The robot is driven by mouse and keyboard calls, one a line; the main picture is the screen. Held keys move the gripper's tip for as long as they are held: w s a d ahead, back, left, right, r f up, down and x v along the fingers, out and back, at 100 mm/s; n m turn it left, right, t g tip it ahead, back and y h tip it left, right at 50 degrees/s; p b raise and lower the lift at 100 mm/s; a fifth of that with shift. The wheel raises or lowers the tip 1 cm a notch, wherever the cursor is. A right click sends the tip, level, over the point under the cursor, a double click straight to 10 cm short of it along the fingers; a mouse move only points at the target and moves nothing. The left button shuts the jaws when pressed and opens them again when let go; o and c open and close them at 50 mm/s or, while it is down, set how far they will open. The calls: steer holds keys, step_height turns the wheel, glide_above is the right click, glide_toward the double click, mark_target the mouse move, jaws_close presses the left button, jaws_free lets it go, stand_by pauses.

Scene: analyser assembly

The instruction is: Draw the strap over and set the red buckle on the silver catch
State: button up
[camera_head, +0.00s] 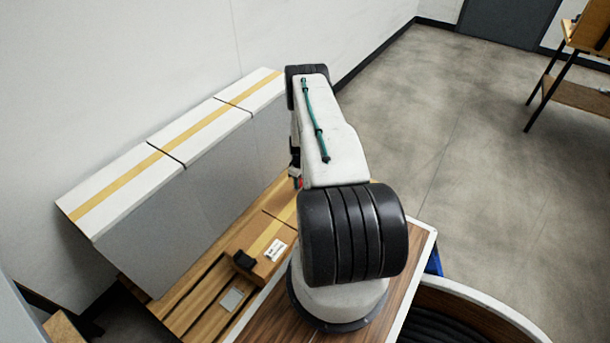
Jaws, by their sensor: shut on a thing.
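My gripper (295,168) hangs below the far end of my arm, mostly hidden behind the white arm link. It is shut on a small red piece, the red buckle (299,183), of which only a sliver shows beside the arm. The strap cannot be made out clearly from this view. The silver catch cannot be identified for certain. A small flat grey plate (232,298) lies on the wooden slats at the lower left, well apart from my gripper.
A row of grey-sided boxes (150,235) with white tops and a yellow band stands along the wall. A brown carton (252,240) with a white label and a black piece (243,260) sits on the slatted wooden pallet (185,300). Open floor (450,130) lies to the right.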

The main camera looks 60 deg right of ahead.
steer(key=a, duration=5.3)
steer(key=f, duration=2.1)
steer(key=shift+d, duration=0.25)
steer(key=shift+f, duration=0.15)
steer(key=shift+s, duration=0.25)
steer(key=shift+f, duration=0.35)
